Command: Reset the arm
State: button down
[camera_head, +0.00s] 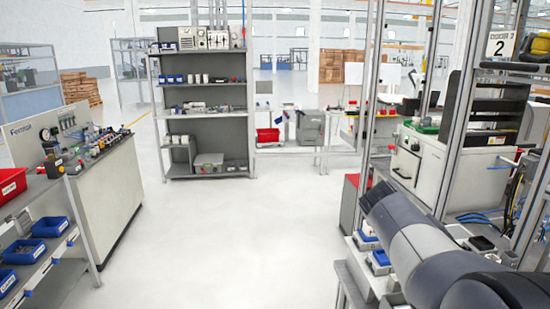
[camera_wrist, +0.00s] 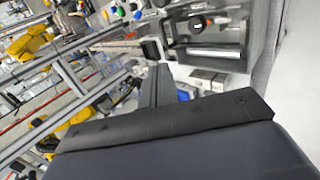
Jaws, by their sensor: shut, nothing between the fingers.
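My arm (camera_head: 415,245), with dark and light grey links, reaches in from the lower right in the head view. Its end is not clearly visible there. In the wrist view, my gripper (camera_wrist: 155,75) shows as dark narrow fingers close together beyond a wide black bracket. It is shut and holds nothing. The wrist picture is strongly tilted, with grey metal frame bars and yellow machine parts on its left.
A workbench (camera_head: 110,190) with blue bins and a red bin (camera_head: 11,184) stands at left. A grey shelf (camera_head: 208,95) stands at the back. Frame posts and a white machine (camera_head: 425,165) crowd my arm at right. The middle floor (camera_head: 235,240) is clear.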

jog(key=a+h+b, duration=0.6)
jog(key=a, duration=0.3)
jog(key=shift+s+a+f, duration=0.15)
jog(key=shift+a+f, duration=0.1)
jog(key=shift+a, duration=0.05)
jog(key=shift+s+d, duration=0.1)
jog(key=shift+s, duration=0.05)
